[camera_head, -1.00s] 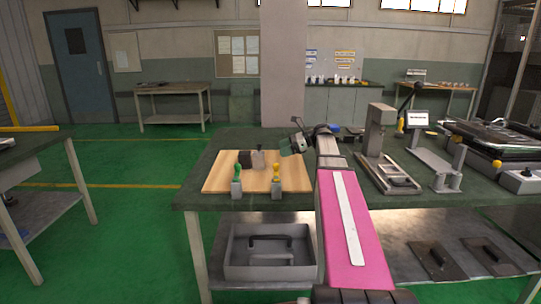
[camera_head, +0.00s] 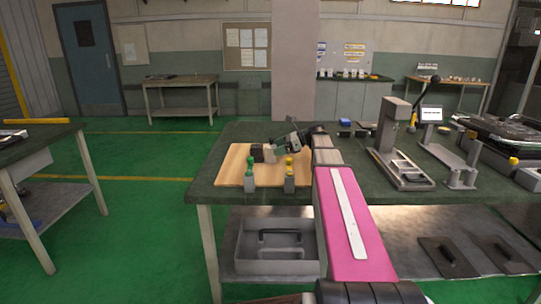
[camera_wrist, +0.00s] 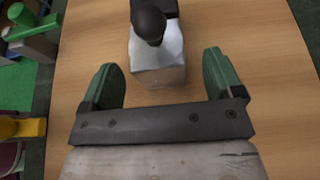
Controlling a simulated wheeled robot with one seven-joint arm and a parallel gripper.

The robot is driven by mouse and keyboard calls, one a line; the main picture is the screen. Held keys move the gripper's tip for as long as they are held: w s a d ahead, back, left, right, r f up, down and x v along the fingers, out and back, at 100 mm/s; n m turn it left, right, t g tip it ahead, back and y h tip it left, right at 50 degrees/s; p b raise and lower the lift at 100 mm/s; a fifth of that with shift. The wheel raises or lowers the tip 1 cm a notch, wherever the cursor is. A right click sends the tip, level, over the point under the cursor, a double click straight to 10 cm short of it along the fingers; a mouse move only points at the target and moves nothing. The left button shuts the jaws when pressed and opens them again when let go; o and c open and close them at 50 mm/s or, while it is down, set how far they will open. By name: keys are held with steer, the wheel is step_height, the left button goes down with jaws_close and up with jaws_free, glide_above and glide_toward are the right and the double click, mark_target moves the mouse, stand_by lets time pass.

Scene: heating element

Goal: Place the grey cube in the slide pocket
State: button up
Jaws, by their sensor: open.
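The grey cube (camera_wrist: 158,62) stands on the wooden board, with a dark round knob on top. In the head view the cube (camera_head: 269,154) is small and partly hidden by my gripper (camera_head: 283,143). In the wrist view my gripper (camera_wrist: 160,66) is open, its green fingers pointing toward the cube, one to each side, with gaps. The cube lies at or just beyond the fingertips; nothing is held. A metal slide tray (camera_head: 412,178) with what looks like a pocket lies at the base of a press-like stand (camera_head: 390,125), right of my arm.
A dark brown block (camera_head: 257,152) stands right beside the cube. Two clamps, with green (camera_head: 249,172) and yellow (camera_head: 289,174) handles, stand on the board's (camera_head: 227,176) front edge. A bracket with a small screen (camera_head: 431,114) stands right of the press.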

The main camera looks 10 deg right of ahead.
mark_target(271, 149)
steer(key=x, duration=0.3)
steer(key=shift+a+r, duration=0.15)
steer(key=shift+a, duration=0.35)
steer(key=shift+c, duration=0.3)
steer(key=c, duration=1.4)
steer(key=shift+o, duration=0.2)
steer(key=shift+r, duration=0.1)
